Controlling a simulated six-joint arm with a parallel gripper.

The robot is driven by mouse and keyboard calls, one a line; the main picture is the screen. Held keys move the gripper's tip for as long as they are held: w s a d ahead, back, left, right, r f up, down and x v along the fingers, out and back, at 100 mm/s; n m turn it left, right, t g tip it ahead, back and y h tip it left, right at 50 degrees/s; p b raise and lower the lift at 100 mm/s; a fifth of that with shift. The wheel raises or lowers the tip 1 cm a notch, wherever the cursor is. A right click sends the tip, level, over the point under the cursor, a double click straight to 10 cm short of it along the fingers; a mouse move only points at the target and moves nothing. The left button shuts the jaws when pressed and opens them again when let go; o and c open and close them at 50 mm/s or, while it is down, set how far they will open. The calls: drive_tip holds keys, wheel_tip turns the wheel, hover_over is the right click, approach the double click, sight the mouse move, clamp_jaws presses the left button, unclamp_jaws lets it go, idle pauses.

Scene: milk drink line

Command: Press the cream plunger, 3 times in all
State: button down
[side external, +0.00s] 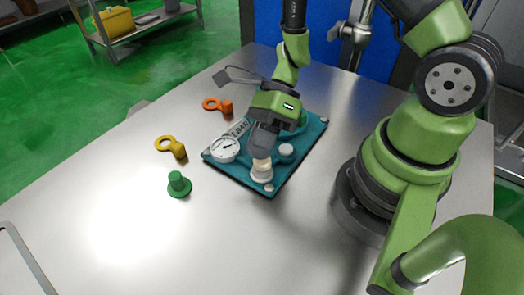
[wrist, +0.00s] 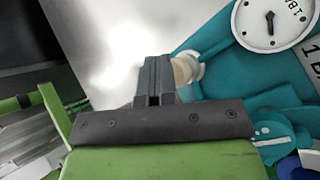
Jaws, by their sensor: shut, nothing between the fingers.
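The cream plunger (side external: 262,170) stands at the front corner of the teal panel (side external: 222,167). In the wrist view the cream plunger (wrist: 184,70) shows just beyond and to the right of the fingertips, partly hidden by them. My gripper (side external: 259,153) is shut and empty, its fingertips pointing down at the top of the cream plunger. The shut fingers also show in the wrist view (wrist: 154,62). I cannot tell whether the fingertips touch the plunger or how far it is pressed in.
On the panel are a white dial gauge (side external: 225,149), a label plate (side external: 236,130) and a grey round knob (side external: 286,150). An orange tag (side external: 217,105), a yellow tag (side external: 171,146) and a green knobbed piece (side external: 179,184) lie to the left. The front table is clear.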

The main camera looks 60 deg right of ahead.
drive_tip(key=shift+r, duration=1.3)
drive_tip(key=shift+r, duration=2.55)
wheel_tip(320, 180, up, 4)
drive_tip(key=shift+f, duration=0.15)
drive_tip(key=shift+f, duration=0.1)
idle(0.4)
drive_tip(key=shift+f, duration=4.3)
drive_tip(key=shift+f, duration=0.1)
